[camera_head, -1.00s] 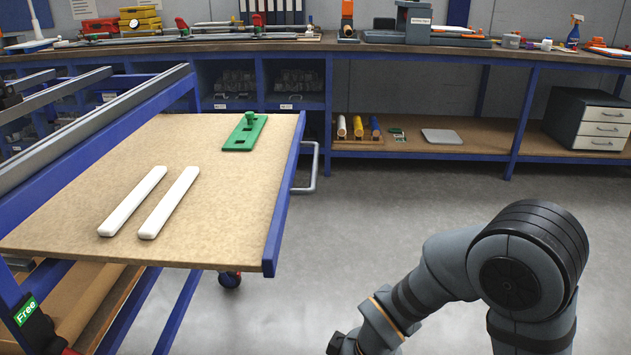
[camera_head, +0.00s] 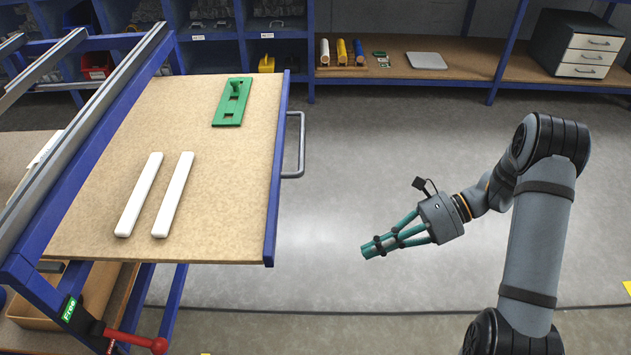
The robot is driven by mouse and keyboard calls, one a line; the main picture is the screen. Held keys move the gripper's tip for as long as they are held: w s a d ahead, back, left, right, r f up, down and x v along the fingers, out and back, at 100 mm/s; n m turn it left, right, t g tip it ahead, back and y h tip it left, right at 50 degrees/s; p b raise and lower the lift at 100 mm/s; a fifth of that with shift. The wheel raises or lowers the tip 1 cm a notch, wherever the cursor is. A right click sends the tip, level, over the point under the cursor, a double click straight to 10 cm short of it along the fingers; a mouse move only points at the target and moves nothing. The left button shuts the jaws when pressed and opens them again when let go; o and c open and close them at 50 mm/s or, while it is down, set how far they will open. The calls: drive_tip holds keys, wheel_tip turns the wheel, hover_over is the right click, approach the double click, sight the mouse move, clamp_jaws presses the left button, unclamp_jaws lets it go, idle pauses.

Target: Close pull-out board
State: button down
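The pull-out board (camera_head: 215,160) is a wooden panel with a blue front rail, and it sticks out to the right from the blue frame. A grey metal handle (camera_head: 299,145) is fixed to the outer side of its blue rail. On the board lie two white bars (camera_head: 156,195) and a green plate (camera_head: 233,102) with a knob. My gripper (camera_head: 368,249) is to the right of the board, nearer to me than the handle and apart from both. Its teal fingers point left and look close together at the tips, with nothing seen between them.
A blue workbench with a lower shelf (camera_head: 470,62) runs along the back, with a drawer cabinet (camera_head: 576,44) at the right. A red lever (camera_head: 135,340) and a green "Free" label (camera_head: 69,309) are at the lower left. The floor right of the board is clear.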

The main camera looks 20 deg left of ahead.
drive_tip(key=w+a+r+m+t+y, duration=0.1)
drive_tip(key=w+a+r+m+y, duration=0.15)
drive_tip(key=r, duration=0.35)
drive_tip(key=w+a+r+m+y, duration=0.1)
drive_tip(key=w+r+y, duration=0.15)
drive_tip(key=r, duration=0.35)
approach(279, 191)
drive_tip(key=shift+n+y, duration=0.35)
drive_tip(key=shift+y, duration=0.05)
drive_tip(key=x, duration=0.4)
drive_tip(key=f+x, duration=0.1)
drive_tip(key=x, duration=0.1)
drive_tip(key=shift+a+b, duration=0.4)
drive_tip(key=shift+a, duration=0.15)
